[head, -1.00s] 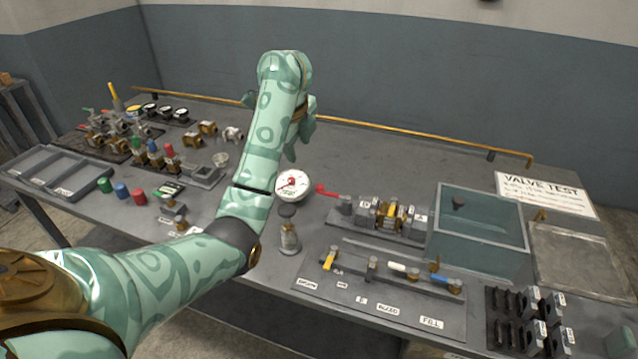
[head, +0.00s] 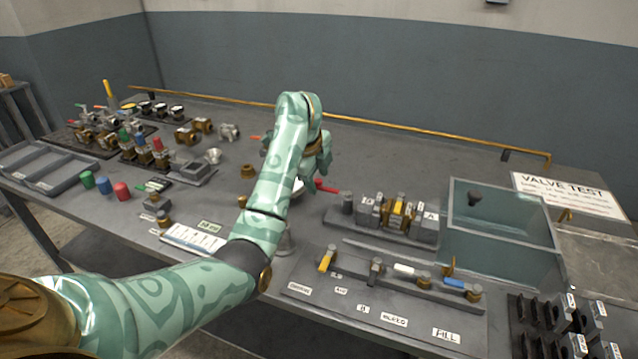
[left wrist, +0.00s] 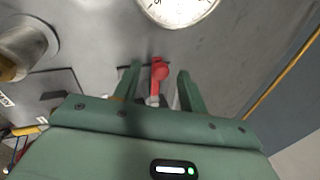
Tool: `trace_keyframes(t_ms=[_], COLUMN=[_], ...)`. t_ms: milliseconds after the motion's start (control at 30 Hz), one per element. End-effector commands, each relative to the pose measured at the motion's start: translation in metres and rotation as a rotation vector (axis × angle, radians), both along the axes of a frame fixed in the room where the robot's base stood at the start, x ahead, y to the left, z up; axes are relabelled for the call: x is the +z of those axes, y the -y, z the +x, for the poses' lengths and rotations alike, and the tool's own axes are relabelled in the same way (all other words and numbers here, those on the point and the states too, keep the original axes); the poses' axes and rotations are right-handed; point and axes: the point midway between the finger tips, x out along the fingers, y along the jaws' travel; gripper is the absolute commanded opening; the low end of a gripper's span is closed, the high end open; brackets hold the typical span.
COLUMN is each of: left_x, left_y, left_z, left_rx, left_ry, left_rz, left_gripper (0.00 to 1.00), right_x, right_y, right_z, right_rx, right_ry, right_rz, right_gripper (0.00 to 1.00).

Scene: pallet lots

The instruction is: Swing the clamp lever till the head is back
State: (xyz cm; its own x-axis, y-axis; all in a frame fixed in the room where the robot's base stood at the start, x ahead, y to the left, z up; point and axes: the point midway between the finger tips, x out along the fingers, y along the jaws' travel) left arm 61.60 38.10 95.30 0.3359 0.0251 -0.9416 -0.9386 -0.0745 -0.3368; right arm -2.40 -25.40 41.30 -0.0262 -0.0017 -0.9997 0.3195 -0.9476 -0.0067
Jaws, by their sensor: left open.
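The clamp lever, with a red handle (head: 327,187), sticks out on the left end of the clamp fixture (head: 398,215), which holds a brass-and-yellow valve between grey blocks. My left gripper (head: 320,168) hangs just above and beside the red handle, partly hidden by its own wrist. In the left wrist view its two fingers are open (left wrist: 159,72), with the red handle (left wrist: 158,68) showing between them. I cannot tell whether a finger touches it. The clamp head's position is not clear. My right gripper is not in view.
A white dial gauge (left wrist: 177,8) stands close to the gripper, mostly hidden by my arm in the head view. A clear-walled tank (head: 505,235) is right of the clamp. A row of coloured levers (head: 400,270) lies in front. A brass rail (head: 400,125) runs along the back.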

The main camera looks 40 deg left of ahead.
Motion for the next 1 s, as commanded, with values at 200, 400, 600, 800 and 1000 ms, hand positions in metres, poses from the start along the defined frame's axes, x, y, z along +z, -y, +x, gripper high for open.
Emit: trace_keyframes(t_ms=[200,400,600,800,1000], left_x=[-0.0022,-0.0021,-0.0023,-0.0019,-0.0014], left_y=[-0.0004,-0.0004,-0.0004,0.0008,0.0038], left_z=[0.0014,0.0013,0.0011,-0.0006,-0.0061], left_rx=[0.000,0.000,0.000,0.026,0.116], left_ry=[0.001,0.001,0.001,0.001,0.000], left_rz=[0.001,0.001,0.001,0.000,-0.002], left_gripper=[0.42,0.17,0.00,0.00,0.00], right_x=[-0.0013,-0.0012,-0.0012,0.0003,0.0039], right_y=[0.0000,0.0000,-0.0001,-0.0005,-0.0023], right_z=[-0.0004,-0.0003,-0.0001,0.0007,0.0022], right_rx=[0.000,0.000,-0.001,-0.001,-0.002], right_ry=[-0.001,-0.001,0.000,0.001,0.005], right_rz=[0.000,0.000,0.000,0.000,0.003], right_gripper=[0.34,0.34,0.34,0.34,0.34])
